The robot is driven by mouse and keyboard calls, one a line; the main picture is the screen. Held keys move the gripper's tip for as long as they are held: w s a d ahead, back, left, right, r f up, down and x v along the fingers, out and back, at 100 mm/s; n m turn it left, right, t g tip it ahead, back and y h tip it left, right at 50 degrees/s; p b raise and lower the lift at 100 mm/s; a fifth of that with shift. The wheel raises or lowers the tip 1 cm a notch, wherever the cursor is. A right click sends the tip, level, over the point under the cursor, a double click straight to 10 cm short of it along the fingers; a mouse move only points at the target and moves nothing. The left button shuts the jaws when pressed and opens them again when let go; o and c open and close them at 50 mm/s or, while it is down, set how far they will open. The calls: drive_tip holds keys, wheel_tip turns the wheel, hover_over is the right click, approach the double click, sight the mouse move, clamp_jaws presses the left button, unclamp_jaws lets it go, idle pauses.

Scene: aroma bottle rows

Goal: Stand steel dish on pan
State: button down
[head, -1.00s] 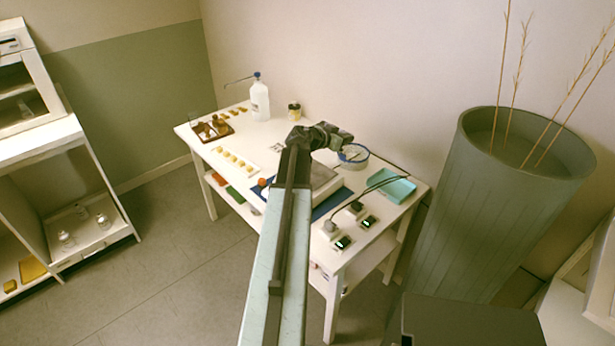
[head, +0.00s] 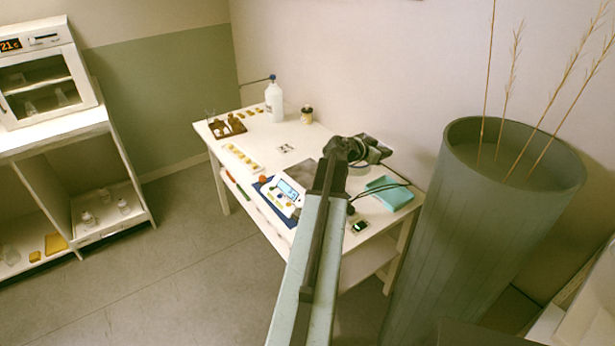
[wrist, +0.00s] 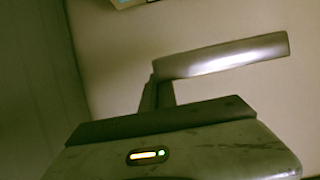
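A white balance (head: 272,197) with a lit blue display stands on the table. A grey surface (head: 302,172) behind its display looks like its pan, mostly covered by my arm. My gripper (head: 376,149) is above the table's right back part, beyond and to the right of the balance. In the wrist view a shiny grey bar-like piece (wrist: 225,57) extends to the right above my gripper's body. I cannot tell whether it is a finger or the steel dish seen edge-on. No steel dish is clearly identifiable, and the finger opening is not shown.
The white table (head: 250,130) also holds a white bottle (head: 274,101), a small jar (head: 307,115), a brown rack (head: 227,126) and a teal tray (head: 389,193). A tall green planter (head: 490,230) stands at the right. A shelf cabinet (head: 60,150) is at the left.

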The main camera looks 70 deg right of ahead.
sight(309, 174)
drive_tip(key=w+a+f+b, duration=0.3)
drive_tip(key=w+a, duration=0.3)
drive_tip(key=w, duration=0.4)
drive_tip(key=w+a+f+b, duration=0.3)
drive_tip(key=w+a, duration=0.3)
drive_tip(key=w, duration=0.4)
drive_tip(key=w+a+f+b, duration=0.3)
drive_tip(key=w+a, duration=0.3)
drive_tip(key=w, duration=0.3)
drive_tip(key=shift+n+t+h, duration=0.3)
drive_tip(key=shift+n, duration=0.1)
drive_tip(key=s+d, duration=0.2)
drive_tip(key=d, duration=0.2)
drive_tip(key=s+d+f, duration=0.1)
drive_tip(key=s+d, duration=0.1)
drive_tip(key=d, duration=0.3)
drive_tip(key=s+d+b, duration=0.1)
drive_tip(key=s+d, duration=0.1)
drive_tip(key=d, duration=0.2)
drive_tip(key=shift+s+d+f, duration=0.2)
drive_tip(key=shift+d+f, duration=0.05)
